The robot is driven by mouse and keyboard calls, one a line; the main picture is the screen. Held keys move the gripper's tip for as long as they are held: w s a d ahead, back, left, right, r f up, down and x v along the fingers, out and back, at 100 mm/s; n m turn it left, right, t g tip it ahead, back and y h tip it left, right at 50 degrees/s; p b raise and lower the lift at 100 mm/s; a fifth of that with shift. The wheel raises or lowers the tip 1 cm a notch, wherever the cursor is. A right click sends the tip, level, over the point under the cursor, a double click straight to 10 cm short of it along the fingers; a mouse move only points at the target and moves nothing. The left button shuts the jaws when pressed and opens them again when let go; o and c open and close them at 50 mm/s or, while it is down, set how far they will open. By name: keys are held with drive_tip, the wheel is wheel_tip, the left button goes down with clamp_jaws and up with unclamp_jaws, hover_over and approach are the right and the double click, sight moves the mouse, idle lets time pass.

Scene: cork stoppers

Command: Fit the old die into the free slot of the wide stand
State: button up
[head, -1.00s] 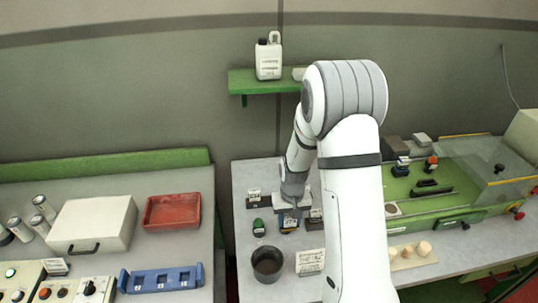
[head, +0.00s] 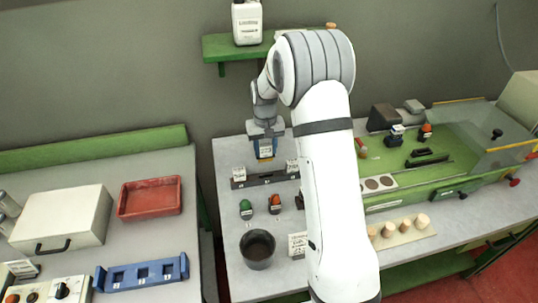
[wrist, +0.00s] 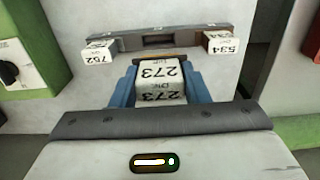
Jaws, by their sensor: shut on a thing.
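My gripper (head: 265,150) is shut on a die (wrist: 160,80) marked 273 and holds it up by its sides between blue fingers. The held die also shows in the head view (head: 265,154), above and behind a long dark stand (head: 266,179). This stand carries a white-labelled die at each end, 752 (wrist: 98,52) and 534 (wrist: 222,43), with an empty dark gap (wrist: 158,40) between them. A blue stand (head: 143,273) with several square openings lies on the left table. I cannot tell which stand is the wide one.
A dark cup (head: 257,249), a green piece (head: 246,209) and an orange-red piece (head: 274,203) stand in front of the dark stand. A red tray (head: 150,197) and a white case (head: 62,220) are on the left table. A green shelf (head: 225,48) is on the wall behind.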

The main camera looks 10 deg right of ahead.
drive_tip(key=shift+d+f+b, duration=0.1)
drive_tip(key=shift+f+b, duration=1.45)
drive_tip(key=shift+f, duration=1.6)
drive_tip(key=shift+f+b, duration=1.35)
drive_tip(key=shift+f, duration=0.25)
drive_tip(key=o, duration=1.1)
wheel_tip(320, 180, up, 8)
drive_tip(key=shift+f+b, duration=0.1)
drive_tip(key=shift+b, duration=0.55)
